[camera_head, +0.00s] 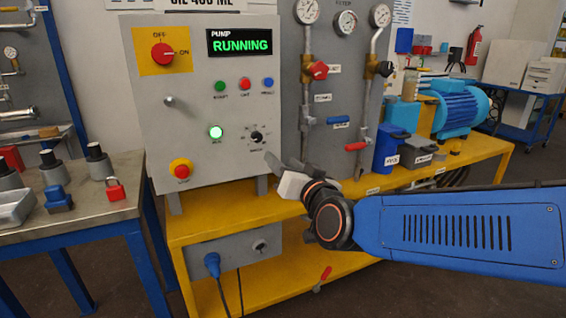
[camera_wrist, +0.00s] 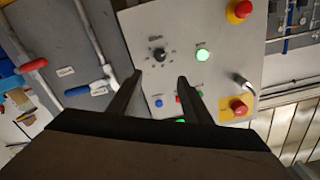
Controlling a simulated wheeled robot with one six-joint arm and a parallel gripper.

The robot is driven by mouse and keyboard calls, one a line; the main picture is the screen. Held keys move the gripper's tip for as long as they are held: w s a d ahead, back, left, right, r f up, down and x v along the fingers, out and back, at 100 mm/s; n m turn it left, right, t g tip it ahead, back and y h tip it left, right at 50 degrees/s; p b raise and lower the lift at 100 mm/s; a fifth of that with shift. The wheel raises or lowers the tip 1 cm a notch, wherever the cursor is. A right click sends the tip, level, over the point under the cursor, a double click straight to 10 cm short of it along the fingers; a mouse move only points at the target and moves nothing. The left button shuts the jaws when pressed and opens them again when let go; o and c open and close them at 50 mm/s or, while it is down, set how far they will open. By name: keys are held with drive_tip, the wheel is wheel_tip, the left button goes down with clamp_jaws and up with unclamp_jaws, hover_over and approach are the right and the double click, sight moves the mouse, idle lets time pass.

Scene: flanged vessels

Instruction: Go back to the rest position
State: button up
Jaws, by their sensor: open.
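My gripper (camera_head: 270,172) is in front of the lower right part of the grey pump control panel (camera_head: 150,120) in the head view. My blue arm reaches in from the right. In the wrist view my gripper (camera_wrist: 158,78) shows two dark fingers apart with nothing between them. Past the fingertips are the panel's black dial (camera_wrist: 158,55) and a lit green lamp (camera_wrist: 203,55). I cannot tell whether a finger touches the panel. The panel display (camera_head: 240,42) reads "PUMP RUNNING", and the red rotary switch (camera_head: 163,54) points to ON.
A yellow bench (camera_head: 205,232) carries the panel, gauge pipes (camera_head: 308,80) and a blue motor pump (camera_head: 455,108). A red emergency stop (camera_head: 181,170) sticks out at the panel's lower left. A metal table (camera_head: 110,212) with a red padlock (camera_head: 115,188) stands at left.

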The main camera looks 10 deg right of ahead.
drive_tip(key=shift+f, duration=0.1)
drive_tip(key=s+d+f+g+h, duration=0.2)
drive_tip(key=s+d+f+g, duration=0.4)
drive_tip(key=s+d+f, duration=0.3)
drive_tip(key=s+d+f+n+g+h, duration=0.1)
drive_tip(key=s+d+f+g, duration=0.5)
drive_tip(key=s, duration=0.8)
drive_tip(key=d+f+h, duration=0.1)
drive_tip(key=d+f, duration=0.1)
drive_tip(key=d, duration=0.1)
drive_tip(key=shift+s+d+f+n+g+h, duration=0.25)
drive_tip(key=shift+d+f+n+g+h, duration=0.05)
drive_tip(key=shift+f, duration=0.1)
idle(1.1)
